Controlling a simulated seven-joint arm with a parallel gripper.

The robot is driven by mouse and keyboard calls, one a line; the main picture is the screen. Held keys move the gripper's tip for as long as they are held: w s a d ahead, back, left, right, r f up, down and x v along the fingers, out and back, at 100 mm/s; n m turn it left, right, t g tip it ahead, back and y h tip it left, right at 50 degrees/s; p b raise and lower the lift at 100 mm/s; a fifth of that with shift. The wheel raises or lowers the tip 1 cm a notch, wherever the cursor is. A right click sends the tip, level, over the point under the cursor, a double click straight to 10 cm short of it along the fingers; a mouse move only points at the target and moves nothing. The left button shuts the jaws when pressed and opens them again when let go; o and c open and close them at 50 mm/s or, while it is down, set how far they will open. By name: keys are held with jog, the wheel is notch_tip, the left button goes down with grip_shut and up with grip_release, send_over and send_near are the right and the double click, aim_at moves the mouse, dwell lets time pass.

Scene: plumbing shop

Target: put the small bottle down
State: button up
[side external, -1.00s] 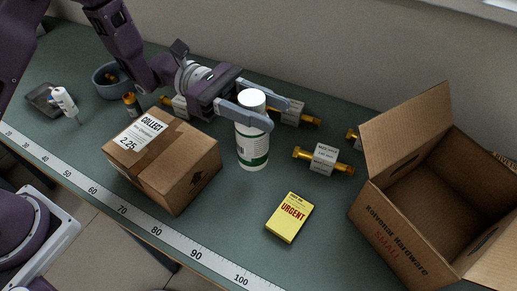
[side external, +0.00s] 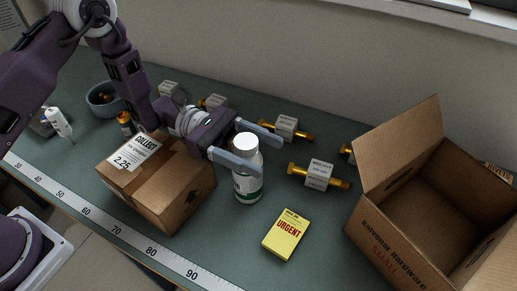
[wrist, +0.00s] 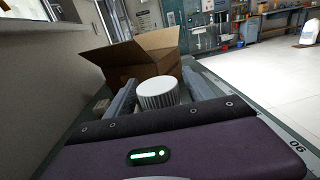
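The small bottle (side external: 248,186) is white with a ribbed white cap and a green-marked label. It is upright in the side view, right of the taped carton. My gripper (side external: 272,157) has one finger on each side of it, just below the cap, and looks shut on it. In the wrist view the cap (wrist: 158,92) shows between the fingers of my gripper (wrist: 160,85), close to both. The near finger hides part of the bottle. The base is at or very near the bench top; I cannot tell whether it touches.
The taped carton (side external: 178,190) stands left of the bottle, close under my gripper. A yellow URGENT box (side external: 285,235) lies in front right. Brass fittings with tags (side external: 319,177) lie behind and right. An open cardboard box (side external: 400,215) stands far right. A ruler strip (side external: 125,237) runs along the front edge.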

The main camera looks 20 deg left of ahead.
jog(key=shift+r, duration=0.2)
jog(key=a, duration=1.2)
jog(key=s+r+m+g+y, duration=0.3)
jog(key=s+r+m+y, duration=0.5)
jog(key=s+r+m, duration=0.3)
jog(key=s+a+r+m+t+y, duration=0.2)
jog(key=s+a+m+t+y, duration=0.4)
jog(key=s+a+t+y, duration=0.4)
jog(key=shift+a+r, duration=0.3)
jog(key=shift+a, duration=0.9)
